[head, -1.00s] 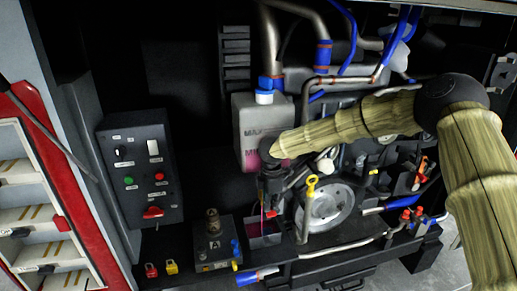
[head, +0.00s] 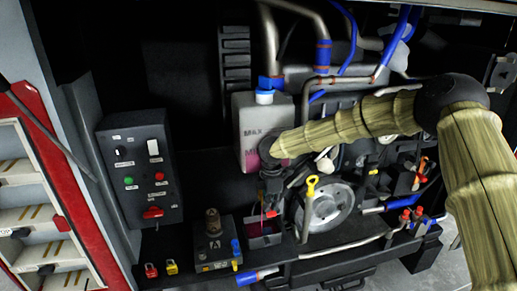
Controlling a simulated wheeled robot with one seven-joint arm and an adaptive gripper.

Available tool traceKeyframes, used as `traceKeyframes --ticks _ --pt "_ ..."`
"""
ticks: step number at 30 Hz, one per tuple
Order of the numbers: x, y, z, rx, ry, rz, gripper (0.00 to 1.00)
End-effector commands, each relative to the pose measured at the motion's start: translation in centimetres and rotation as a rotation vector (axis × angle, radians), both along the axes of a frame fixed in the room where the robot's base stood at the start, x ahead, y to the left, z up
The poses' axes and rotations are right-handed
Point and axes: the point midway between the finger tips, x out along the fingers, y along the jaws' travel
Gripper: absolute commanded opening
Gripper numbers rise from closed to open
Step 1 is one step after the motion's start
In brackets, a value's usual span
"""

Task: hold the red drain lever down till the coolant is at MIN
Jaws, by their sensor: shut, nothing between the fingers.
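The pale coolant tank (head: 248,118) stands at the engine's left, with a blue and white cap. Its MAX mark shows; the lower mark is partly covered by my arm. Pink coolant (head: 250,160) shows low in the tank, around that lower mark; its exact level is hard to tell. My gripper (head: 269,203) is shut and points down below the tank. A small red part, seemingly the drain lever (head: 271,213), shows right at its fingertips; contact looks likely but is not clear. A thin pinkish line hangs beside the fingers above a dark catch tray (head: 262,242).
A control box (head: 140,170) with buttons and a red switch is at the left. A block with a brown knob (head: 212,240) stands left of the tray. A yellow-handled dipstick (head: 312,187) and a pulley (head: 333,205) are close right of my gripper.

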Motion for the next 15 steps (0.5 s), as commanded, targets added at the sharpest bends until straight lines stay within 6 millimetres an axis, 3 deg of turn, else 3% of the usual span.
traceKeyframes --ticks 5,15 --pt "0.0 0.0 0.8 0.0 0.0 0.0 0.0" --pt "0.0 0.0 4.7 0.0 -0.001 0.0 0.0"
